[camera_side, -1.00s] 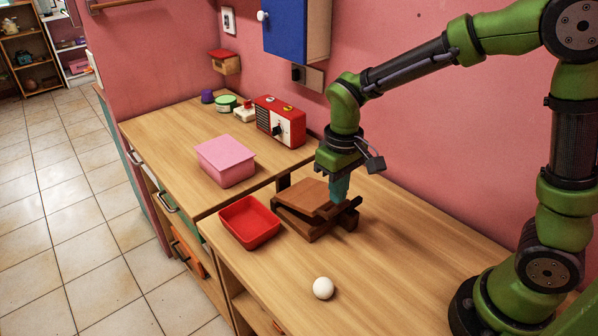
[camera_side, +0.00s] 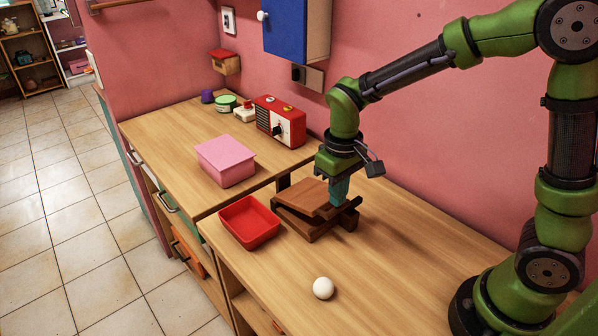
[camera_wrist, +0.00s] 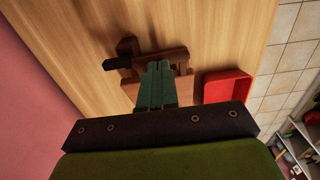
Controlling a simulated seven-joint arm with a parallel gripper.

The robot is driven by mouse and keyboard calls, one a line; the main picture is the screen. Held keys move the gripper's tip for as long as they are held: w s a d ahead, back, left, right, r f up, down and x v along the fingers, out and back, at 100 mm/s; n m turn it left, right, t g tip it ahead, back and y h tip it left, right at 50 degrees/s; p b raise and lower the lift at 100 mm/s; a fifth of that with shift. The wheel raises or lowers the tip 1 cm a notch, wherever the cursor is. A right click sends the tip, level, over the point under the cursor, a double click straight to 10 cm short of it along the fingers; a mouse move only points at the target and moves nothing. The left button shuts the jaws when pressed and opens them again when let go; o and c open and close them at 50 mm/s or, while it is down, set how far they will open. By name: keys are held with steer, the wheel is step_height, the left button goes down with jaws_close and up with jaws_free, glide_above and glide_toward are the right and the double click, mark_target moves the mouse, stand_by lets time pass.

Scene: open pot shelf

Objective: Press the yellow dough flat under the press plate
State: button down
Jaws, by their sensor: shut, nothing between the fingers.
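A brown wooden press stands on the near counter in the side view, with its flat press plate (camera_side: 301,196) tilted above a wooden base (camera_side: 312,231). A dark lever handle (camera_side: 352,205) sticks out on its right side; it also shows in the wrist view (camera_wrist: 116,63). My gripper (camera_side: 337,203), with teal fingers, is shut and empty, pointing down at the press beside the handle. In the wrist view the fingertips (camera_wrist: 160,65) overlap the press; I cannot tell whether they touch it. No yellow dough shows in either view; the plate may hide it.
A red open tray (camera_side: 250,222) sits just left of the press. A white ball (camera_side: 323,288) lies on the counter in front. A pink box (camera_side: 225,160) and a red radio (camera_side: 281,120) stand on the far counter. The counter right of the ball is clear.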

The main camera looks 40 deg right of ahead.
steer(key=shift+f, duration=0.6)
steer(key=shift+f, duration=1.1)
steer(key=shift+r, duration=0.1)
steer(key=shift+r, duration=3.45)
steer(key=shift+s+f, duration=0.15)
steer(key=shift+f, duration=0.15)
steer(key=s+d+r+m+t+y, duration=0.2)
steer(key=s+d+r+m+t, duration=0.1)
steer(key=s+r+t, duration=0.4)
steer(key=shift+s+d+r+m, duration=0.2)
steer(key=shift+s+r+m, duration=0.3)
steer(key=shift+s+r, duration=1.35)
